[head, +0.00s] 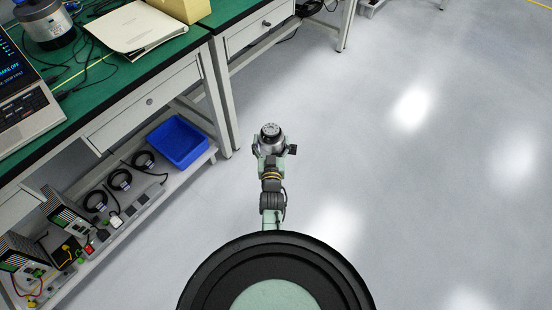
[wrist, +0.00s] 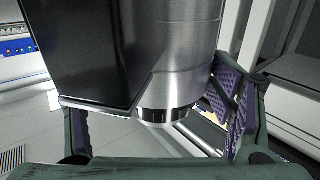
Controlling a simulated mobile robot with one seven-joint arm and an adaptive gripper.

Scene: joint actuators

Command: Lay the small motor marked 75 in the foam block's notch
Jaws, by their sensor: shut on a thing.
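My gripper (head: 273,149) is shut on a silver and black motor (head: 270,132), held over open floor to the right of the benches. In the wrist view the motor (wrist: 186,62) fills the upper middle, a silver cylinder with a black box-like side, between the purple-padded fingers of my gripper (wrist: 160,118). No 75 can be read on it. A pale yellow block (head: 186,8), likely the foam block, sits on the green bench at the top edge of the head view. It is partly cut off, and no notch shows.
Another silver and black motor (head: 46,24) stands on the green bench (head: 110,75), near a laptop (head: 22,112) and a white binder (head: 140,28). A blue bin (head: 178,142) and black rings lie on the lower shelf. Floor (head: 400,190) to the right is clear.

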